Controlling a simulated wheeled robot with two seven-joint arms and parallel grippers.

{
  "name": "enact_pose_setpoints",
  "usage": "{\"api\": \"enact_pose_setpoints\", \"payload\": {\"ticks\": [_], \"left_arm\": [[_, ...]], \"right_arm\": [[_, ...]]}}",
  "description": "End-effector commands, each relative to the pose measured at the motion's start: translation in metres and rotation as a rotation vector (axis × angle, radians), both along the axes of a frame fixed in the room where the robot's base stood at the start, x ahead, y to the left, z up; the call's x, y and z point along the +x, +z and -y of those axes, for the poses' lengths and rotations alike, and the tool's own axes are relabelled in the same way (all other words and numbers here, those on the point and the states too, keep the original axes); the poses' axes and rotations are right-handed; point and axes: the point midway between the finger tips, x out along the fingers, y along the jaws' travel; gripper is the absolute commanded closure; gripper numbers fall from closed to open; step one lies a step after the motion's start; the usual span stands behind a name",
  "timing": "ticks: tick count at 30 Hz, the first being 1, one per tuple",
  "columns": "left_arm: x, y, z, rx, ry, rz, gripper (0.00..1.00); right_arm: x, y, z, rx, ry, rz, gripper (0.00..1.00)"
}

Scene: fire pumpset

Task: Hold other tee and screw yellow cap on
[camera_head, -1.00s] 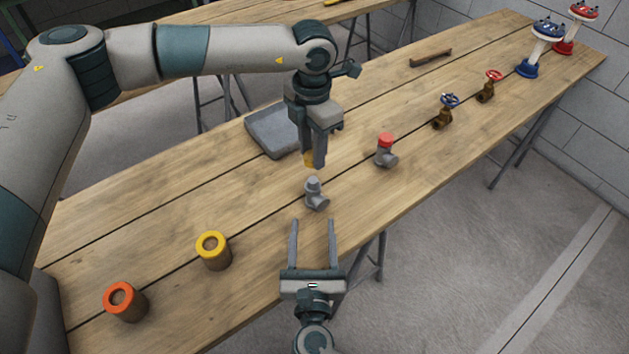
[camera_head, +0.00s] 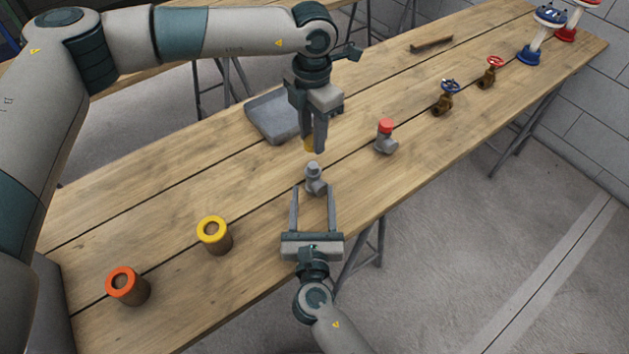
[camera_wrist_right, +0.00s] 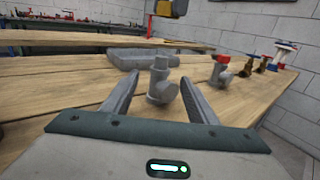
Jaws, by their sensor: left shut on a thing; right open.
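A grey pipe tee (camera_head: 315,178) stands on the wooden table and also shows in the right wrist view (camera_wrist_right: 161,85). My right gripper (camera_head: 314,188) is open, its two fingers on either side of the tee with gaps. My left gripper (camera_head: 313,148) is shut on the yellow cap (camera_head: 310,145), held above and slightly behind the tee. In the right wrist view the yellow cap (camera_wrist_right: 163,15) hangs above the tee, clear of it. Another grey tee (camera_head: 386,143) with a red cap (camera_head: 386,126) on top stands to the right.
A grey tray (camera_head: 272,122) lies behind the left gripper. A yellow-rimmed cylinder (camera_head: 215,237) and an orange-rimmed cylinder (camera_head: 128,287) stand at the left. Valves (camera_head: 445,101) and a blue-based fitting (camera_head: 533,51) stand at the right.

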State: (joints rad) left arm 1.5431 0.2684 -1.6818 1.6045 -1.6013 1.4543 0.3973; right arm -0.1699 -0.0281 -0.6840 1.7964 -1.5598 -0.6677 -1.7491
Motion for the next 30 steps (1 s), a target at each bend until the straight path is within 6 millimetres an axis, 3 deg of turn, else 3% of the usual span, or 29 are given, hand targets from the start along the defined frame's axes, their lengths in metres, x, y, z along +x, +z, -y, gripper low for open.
{"api": "enact_pose_setpoints", "payload": {"ticks": [6,12,27,30], "left_arm": [[0.0,0.0,0.0,0.0,0.0,0.0,0.92],[0.0,0.0,0.0,0.0,0.0,0.0,0.92],[0.0,0.0,0.0,0.0,0.0,0.0,0.92],[0.0,0.0,0.0,0.0,0.0,0.0,0.92]], "right_arm": [[0.036,0.001,0.0,0.0,0.0,0.001,0.47],[0.06,0.0,0.0,-0.001,0.0,0.0,0.47],[0.072,0.0,0.0,0.0,0.0,-0.001,0.47],[0.072,0.0,0.0,0.0,0.0,-0.001,0.68]]}}
